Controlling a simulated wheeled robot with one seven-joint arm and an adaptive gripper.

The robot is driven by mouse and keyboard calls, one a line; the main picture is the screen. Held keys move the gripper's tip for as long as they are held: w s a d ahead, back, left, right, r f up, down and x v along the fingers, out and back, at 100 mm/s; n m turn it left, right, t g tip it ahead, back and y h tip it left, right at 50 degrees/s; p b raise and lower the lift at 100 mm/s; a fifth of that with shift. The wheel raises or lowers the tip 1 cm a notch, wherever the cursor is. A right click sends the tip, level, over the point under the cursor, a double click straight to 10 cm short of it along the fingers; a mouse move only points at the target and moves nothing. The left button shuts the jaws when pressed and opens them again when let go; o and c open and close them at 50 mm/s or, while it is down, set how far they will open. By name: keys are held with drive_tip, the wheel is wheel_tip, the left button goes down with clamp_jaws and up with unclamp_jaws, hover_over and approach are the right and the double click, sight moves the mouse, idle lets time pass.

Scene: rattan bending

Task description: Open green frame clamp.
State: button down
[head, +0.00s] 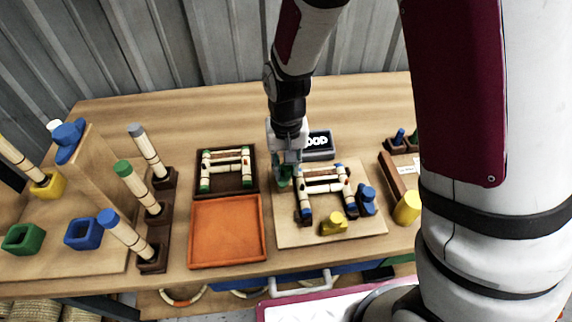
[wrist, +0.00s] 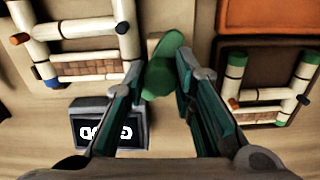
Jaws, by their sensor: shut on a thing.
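My gripper (head: 285,172) points down at the upper left corner of the light wooden board (head: 350,225). In the wrist view, my gripper's two teal fingers (wrist: 158,68) stand on either side of the green frame clamp (wrist: 160,80) and are shut on it. The clamp has a rounded green top; its lower part is hidden. In the head view only a bit of the green clamp (head: 283,183) shows below the fingers. A blue-tipped rattan frame (head: 324,188) lies on the board, right of the clamp. It also shows in the wrist view (wrist: 84,58).
A blue clamp (head: 366,200) and a yellow clamp (head: 333,224) stand on the board. A small display (head: 318,141) sits behind it. Left are a dark tray (head: 226,190) with a green-tipped frame and an orange tray (head: 227,230), empty. Upright rattan poles (head: 140,190) stand further left.

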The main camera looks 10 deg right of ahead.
sight(287, 167)
drive_tip(key=n, duration=0.5)
drive_tip(key=shift+d, duration=0.1)
idle(0.5)
drive_tip(key=c, duration=1.3)
unclamp_jaws()
wheel_tip(287, 167, up, 12)
drive_tip(key=shift+r, duration=0.1)
